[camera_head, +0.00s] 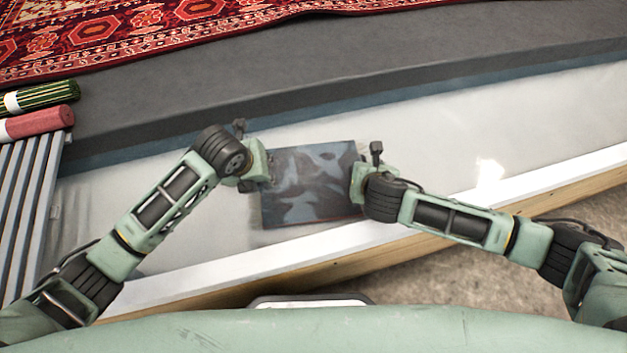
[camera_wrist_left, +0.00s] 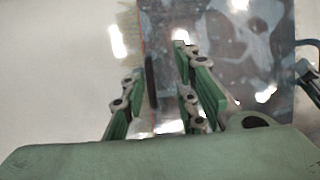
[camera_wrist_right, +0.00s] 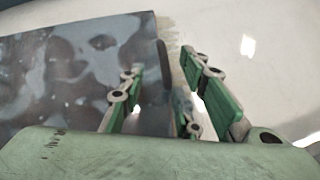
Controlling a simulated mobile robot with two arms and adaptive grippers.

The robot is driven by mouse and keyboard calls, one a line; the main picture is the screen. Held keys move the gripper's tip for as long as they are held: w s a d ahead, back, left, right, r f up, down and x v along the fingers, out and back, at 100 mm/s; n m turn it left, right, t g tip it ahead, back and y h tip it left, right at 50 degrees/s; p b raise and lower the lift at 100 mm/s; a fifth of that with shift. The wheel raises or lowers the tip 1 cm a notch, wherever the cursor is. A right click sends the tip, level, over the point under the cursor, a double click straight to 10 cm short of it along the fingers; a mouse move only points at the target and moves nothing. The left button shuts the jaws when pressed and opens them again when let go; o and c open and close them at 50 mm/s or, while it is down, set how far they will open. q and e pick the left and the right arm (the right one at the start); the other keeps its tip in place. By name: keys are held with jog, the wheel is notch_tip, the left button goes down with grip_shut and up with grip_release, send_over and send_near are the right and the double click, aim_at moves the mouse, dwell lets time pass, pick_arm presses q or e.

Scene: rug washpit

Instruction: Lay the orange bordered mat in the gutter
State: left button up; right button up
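The mat (camera_head: 312,183) is a dark blue-grey patterned sheet with a thin orange line along its left edge in the left wrist view (camera_wrist_left: 235,50). It lies flat over the pale gutter (camera_head: 480,125); I cannot tell whether it touches the floor there. My left gripper (camera_head: 262,170) is at its left edge, and my right gripper (camera_head: 358,180) at its right edge. In the wrist views the fingers straddle those edges, but I cannot tell whether they pinch the mat. The mat also shows in the right wrist view (camera_wrist_right: 75,65).
A dark grey step (camera_head: 330,70) with a red patterned rug (camera_head: 130,35) runs behind the gutter. A white, wood-sided curb (camera_head: 200,282) runs in front. At left are a slatted metal rack (camera_head: 25,190), a red roll (camera_head: 38,122) and a green striped roll (camera_head: 40,96). The gutter to the right is clear.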

jog(key=shift+r, duration=0.15)
pick_arm(q)
jog(key=v, duration=1)
jog(key=shift+r, duration=0.25)
pick_arm(e)
notch_tip(320, 180, up, 10)
pick_arm(q)
jog(key=shift+s+r, duration=0.1)
